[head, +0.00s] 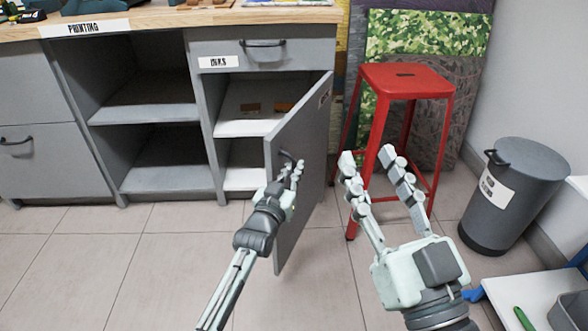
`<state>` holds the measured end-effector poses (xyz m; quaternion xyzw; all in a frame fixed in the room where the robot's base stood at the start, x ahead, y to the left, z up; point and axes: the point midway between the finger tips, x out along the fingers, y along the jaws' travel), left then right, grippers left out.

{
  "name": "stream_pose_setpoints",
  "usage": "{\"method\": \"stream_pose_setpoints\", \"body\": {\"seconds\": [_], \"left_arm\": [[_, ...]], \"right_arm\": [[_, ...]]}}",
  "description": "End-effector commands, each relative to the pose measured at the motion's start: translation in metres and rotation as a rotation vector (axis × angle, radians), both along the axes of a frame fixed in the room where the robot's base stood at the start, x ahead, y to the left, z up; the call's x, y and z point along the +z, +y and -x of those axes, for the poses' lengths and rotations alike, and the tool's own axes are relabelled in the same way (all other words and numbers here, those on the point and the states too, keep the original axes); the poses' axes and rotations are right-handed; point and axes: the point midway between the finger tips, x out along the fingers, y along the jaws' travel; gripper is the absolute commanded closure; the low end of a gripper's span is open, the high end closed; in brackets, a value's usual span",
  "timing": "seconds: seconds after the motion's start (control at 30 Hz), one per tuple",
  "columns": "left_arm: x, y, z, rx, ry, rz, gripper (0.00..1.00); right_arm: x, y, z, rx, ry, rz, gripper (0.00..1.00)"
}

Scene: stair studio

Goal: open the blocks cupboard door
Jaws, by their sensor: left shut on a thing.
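The grey cupboard door (305,150) under the inks drawer stands swung well out from the cabinet, hinged on its far right side. Shelves with a few small brown blocks (284,107) show inside the open compartment. My right gripper (368,156) is open and empty, to the right of the door and in front of the red stool.
The red stool (407,80) stands right of the cabinet. A grey lidded bin (514,195) stands by the right wall. A white surface (530,295) with a green-handled item is at lower right. The tiled floor left of the door is clear.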

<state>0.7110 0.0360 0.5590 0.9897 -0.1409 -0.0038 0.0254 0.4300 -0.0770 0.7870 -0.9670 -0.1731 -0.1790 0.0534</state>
Motion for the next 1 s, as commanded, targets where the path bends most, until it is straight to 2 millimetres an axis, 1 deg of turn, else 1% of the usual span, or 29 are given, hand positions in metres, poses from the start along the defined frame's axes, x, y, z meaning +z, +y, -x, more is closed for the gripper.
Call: {"method": "stream_pose_setpoints", "body": {"seconds": [0.03,0.1,0.37,0.47,0.57,0.8,1.0], "left_arm": [[0.004,0.0,-0.002,0.0,-0.008,-0.004,0.89],[0.004,0.0,-0.002,0.0,-0.008,-0.003,0.82],[0.002,0.0,0.0,0.0,-0.003,-0.001,0.82],[0.001,0.002,0.005,0.0,-0.003,0.0,0.82],[0.0,0.005,0.017,0.0,-0.002,0.0,0.82],[0.0,0.02,0.067,0.0,-0.001,-0.002,0.82],[0.001,0.029,0.1,0.0,-0.003,-0.002,0.82]], "right_arm": [[0.0,0.0,0.0,0.002,0.0,0.002,0.6],[-0.001,0.0,0.001,0.003,-0.001,0.004,0.6],[-0.001,0.0,0.0,0.002,-0.001,0.004,0.6],[0.0,0.0,0.0,0.0,-0.001,0.002,0.6],[0.0,0.0,0.0,0.001,0.0,0.001,0.6],[0.0,0.0,0.0,0.001,0.0,0.001,0.6],[0.0,0.0,0.0,0.001,0.0,0.001,0.6]]}}
